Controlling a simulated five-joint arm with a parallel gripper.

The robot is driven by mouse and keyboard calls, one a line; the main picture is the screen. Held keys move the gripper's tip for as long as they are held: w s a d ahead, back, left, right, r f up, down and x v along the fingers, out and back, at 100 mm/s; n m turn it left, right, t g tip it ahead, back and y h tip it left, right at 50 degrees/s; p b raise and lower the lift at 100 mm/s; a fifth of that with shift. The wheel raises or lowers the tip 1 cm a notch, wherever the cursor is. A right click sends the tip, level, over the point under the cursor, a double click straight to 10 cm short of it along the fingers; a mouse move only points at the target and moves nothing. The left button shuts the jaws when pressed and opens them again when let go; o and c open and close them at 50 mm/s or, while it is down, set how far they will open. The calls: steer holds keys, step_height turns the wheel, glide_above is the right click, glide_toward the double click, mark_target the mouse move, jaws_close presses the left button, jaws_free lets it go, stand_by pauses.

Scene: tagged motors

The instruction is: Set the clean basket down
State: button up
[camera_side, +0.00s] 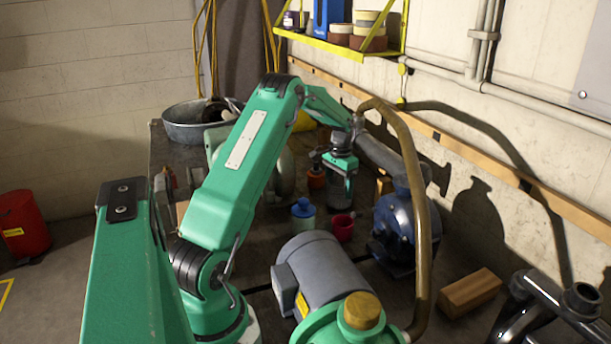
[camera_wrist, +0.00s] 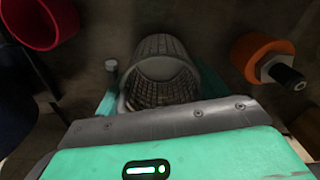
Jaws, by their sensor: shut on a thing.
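My gripper (camera_side: 341,172) is shut on a dark grey mesh basket (camera_side: 341,193), which hangs upright below it in the side view. In the wrist view the round basket (camera_wrist: 158,48) sits between my green jaws, and I look into its open top. Its inside is mesh and looks empty as far as it shows. The near side of the basket is hidden by my gripper's body. I cannot tell whether the basket's bottom touches the dark bench top (camera_side: 262,225).
A red cup (camera_side: 343,229) and a blue-lidded jar (camera_side: 303,212) stand close in front of the basket. A dark blue pump (camera_side: 393,232) stands right, a grey motor (camera_side: 325,270) nearer, and a metal tub (camera_side: 190,125) at the back left.

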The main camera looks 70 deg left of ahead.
steer(key=shift+f, duration=0.25)
steer(key=o, duration=1)
steer(key=shift+o, duration=0.2)
steer(key=shift+r, duration=0.1)
step_height(320, 180, up, 12)
stand_by(0.6)
